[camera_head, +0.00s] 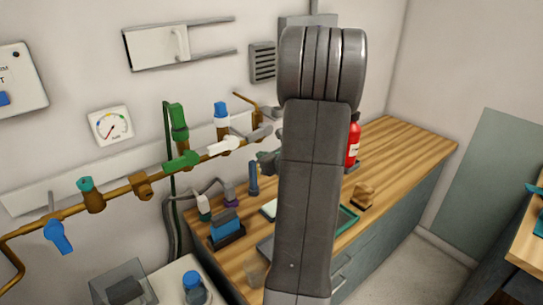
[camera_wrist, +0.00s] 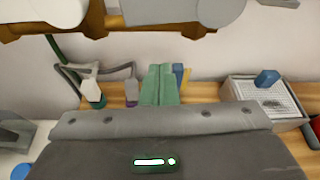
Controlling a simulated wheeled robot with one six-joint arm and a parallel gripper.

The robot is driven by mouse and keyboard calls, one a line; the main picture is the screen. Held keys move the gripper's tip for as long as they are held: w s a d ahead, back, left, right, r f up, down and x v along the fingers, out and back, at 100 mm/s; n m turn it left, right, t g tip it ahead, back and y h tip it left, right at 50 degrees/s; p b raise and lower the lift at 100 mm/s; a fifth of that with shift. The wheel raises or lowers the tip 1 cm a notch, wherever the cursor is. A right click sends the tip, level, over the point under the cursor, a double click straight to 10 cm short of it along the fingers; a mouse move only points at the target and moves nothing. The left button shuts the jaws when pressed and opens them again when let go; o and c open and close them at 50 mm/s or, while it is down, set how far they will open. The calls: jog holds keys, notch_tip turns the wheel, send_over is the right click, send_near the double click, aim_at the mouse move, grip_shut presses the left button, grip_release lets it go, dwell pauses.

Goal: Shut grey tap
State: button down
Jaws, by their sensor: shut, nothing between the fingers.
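The grey tap (camera_head: 258,134) is at the right end of the brass wall pipe in the head view, just left of my arm, which may hide part of it. Its lever looks roughly in line with the pipe. In the wrist view, pale tap parts hang at the top edge, cut off; I cannot tell which is the grey tap. My gripper (camera_wrist: 160,72) is shut and empty, with its green fingers together, below the pipe in the wrist view. In the head view only a dark part of it shows beside my arm, below the grey tap.
On the same brass pipe (camera_head: 120,190) are a white-handled tap (camera_head: 222,146), a green-handled tap (camera_head: 182,161) and a blue-handled tap (camera_head: 58,236). A red bottle (camera_head: 353,141) stands right of my arm.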

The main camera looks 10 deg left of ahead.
aim_at(257, 135)
jog(key=r, duration=0.1)
jog(key=a+r+p, duration=0.1)
jog(key=w+r+p, duration=0.1)
jog(key=shift+a+r, duration=0.2)
jog(key=shift+a, duration=0.05)
jog(key=shift+s, duration=0.1)
